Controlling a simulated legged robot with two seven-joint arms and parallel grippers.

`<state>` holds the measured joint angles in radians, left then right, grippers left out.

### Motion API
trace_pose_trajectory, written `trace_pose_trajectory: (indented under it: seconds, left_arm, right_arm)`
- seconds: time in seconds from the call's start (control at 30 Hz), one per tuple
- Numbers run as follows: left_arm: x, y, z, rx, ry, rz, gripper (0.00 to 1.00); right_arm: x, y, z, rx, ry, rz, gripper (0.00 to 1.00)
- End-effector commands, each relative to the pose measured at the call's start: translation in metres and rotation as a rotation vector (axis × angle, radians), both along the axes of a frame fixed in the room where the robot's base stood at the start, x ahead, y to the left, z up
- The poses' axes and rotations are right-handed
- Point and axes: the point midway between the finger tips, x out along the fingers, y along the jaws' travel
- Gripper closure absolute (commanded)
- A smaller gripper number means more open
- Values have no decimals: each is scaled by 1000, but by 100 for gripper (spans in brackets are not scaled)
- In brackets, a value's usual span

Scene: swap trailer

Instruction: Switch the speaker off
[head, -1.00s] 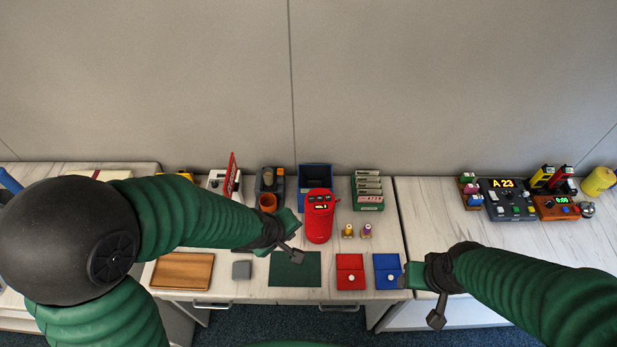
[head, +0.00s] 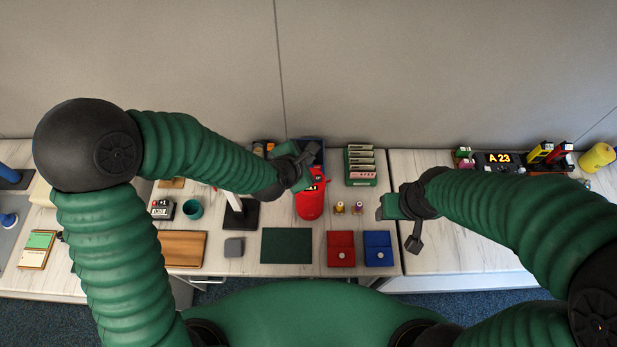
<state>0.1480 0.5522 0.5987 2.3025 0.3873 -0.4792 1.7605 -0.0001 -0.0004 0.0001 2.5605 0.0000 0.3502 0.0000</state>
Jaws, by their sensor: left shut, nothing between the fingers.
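No switch on the speaker can be made out. My right gripper (head: 400,224) hangs to the right of the speaker, apart from it, near the gap between two tables; its fingers cannot be read clearly.
Two small bottles (head: 348,208) stand right of the speaker, and a green card rack (head: 361,165) behind them. A blue bin (head: 313,146) is behind it. A green mat (head: 286,245), red box (head: 341,249) and blue box (head: 377,249) lie in front. A teal cup (head: 192,209) is left.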

Motion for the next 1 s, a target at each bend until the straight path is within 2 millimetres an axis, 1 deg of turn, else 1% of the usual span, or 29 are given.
trace_pose_trajectory:
  seconds: [0.03, 0.17, 0.4, 0.53, 0.6, 0.7, 1.0]
  left_arm:
    - [0, 0, -8, 0, 1, -1, 100]
    - [0, 0, -25, 0, 2, -1, 100]
    - [-1, 0, -61, 1, 0, -2, 100]
    - [-1, 0, -78, 0, 1, -1, 100]
    - [0, 0, -83, 1, 0, 0, 100]
    - [0, 0, -85, 1, 0, 0, 100]
    - [-1, 0, -84, 1, 0, 0, 100]
  right_arm:
    - [0, 0, -7, 0, 0, 0, 44]
    - [0, 0, -22, 0, 0, 0, 44]
    - [0, 0, -53, 0, 0, 0, 44]
    - [0, 0, -67, 0, 0, 0, 44]
    - [0, 0, -72, 0, 0, 0, 44]
    - [0, 0, -73, 0, 0, 0, 44]
    - [0, 0, -72, 0, 0, 0, 44]
